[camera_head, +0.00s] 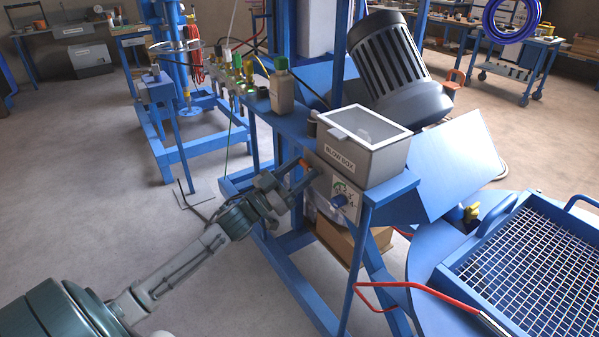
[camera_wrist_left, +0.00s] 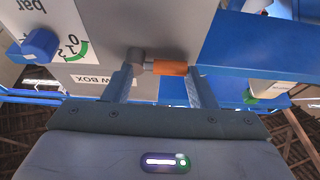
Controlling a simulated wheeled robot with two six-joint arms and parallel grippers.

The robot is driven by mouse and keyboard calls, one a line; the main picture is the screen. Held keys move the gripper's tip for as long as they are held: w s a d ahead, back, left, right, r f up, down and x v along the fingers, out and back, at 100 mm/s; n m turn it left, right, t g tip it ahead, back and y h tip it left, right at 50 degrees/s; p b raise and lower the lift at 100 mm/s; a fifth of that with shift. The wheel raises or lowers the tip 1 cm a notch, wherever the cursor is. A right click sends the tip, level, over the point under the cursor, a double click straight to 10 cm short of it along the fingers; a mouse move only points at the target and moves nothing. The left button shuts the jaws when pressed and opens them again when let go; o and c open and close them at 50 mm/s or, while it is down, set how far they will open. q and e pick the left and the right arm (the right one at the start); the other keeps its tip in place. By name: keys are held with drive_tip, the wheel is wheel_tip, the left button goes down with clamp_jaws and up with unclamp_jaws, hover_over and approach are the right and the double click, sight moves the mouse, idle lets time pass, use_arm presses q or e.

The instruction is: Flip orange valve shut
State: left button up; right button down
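My left gripper (camera_wrist_left: 161,80) is open, one finger near the grey fitting and the other by the orange end. The handle lies across the gap between the fingertips; I cannot tell whether they touch it. In the head view the left gripper (camera_head: 287,186) reaches the panel from the left. My right gripper is not in view.
A blue knob (camera_head: 339,200) and gauge label are on the panel. A bottle (camera_head: 282,92) and several fittings stand behind. A red bar (camera_head: 425,289) and mesh-topped blue vessel (camera_head: 535,270) are at right.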

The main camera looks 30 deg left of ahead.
use_arm(q)
drive_tip(key=o, duration=0.3)
drive_tip(key=shift+o, duration=0.2)
drive_tip(key=shift+s+a+f, duration=0.2)
drive_tip(key=shift+s+f, duration=0.15)
drive_tip(key=shift+s, duration=0.25)
drive_tip(key=shift+s+a+f, duration=0.25)
drive_tip(key=shift+s+a, duration=0.05)
drive_tip(key=shift+s, duration=0.3)
drive_tip(key=p+v, duration=0.2)
drive_tip(key=v, duration=0.6)
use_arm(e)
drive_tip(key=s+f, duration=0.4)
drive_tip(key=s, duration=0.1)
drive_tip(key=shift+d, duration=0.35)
